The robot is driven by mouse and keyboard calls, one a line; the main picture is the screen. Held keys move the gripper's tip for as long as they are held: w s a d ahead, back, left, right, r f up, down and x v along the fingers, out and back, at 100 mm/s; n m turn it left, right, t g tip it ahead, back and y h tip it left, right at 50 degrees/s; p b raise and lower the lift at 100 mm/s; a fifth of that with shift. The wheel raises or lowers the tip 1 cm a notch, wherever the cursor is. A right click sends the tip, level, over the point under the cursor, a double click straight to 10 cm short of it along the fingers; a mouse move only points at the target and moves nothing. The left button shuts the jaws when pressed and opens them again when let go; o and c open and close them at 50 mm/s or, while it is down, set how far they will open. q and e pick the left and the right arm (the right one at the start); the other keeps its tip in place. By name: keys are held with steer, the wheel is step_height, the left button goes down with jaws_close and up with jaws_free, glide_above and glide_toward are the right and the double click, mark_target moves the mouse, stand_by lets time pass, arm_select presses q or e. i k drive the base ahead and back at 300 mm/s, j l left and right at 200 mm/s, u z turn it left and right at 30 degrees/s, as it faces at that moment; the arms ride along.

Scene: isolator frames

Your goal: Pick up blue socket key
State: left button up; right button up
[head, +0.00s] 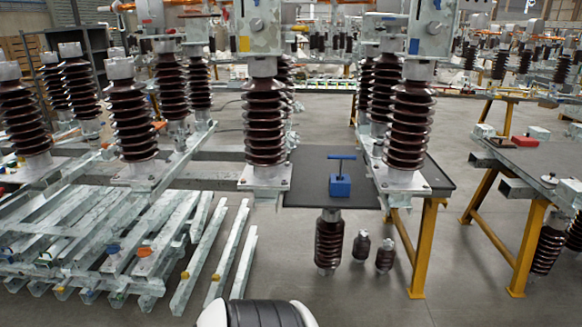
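A blue socket key (342,166) with a T-shaped bar on top stands upright in a blue block (340,186). The block is on a dark grey table (310,190) in the middle of the head view, between two brown ribbed insulators. Neither of my grippers shows in the head view. A rounded black and white part at the bottom edge seems to be mine.
Brown insulators (264,120) (408,125) flank the table on both sides. Galvanised beams (120,235) lie stacked at the left. Another table (540,165) with yellow legs stands at the right. The floor in front is mostly clear.

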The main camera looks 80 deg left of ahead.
mark_target(329, 156)
steer(key=u, duration=2.15)
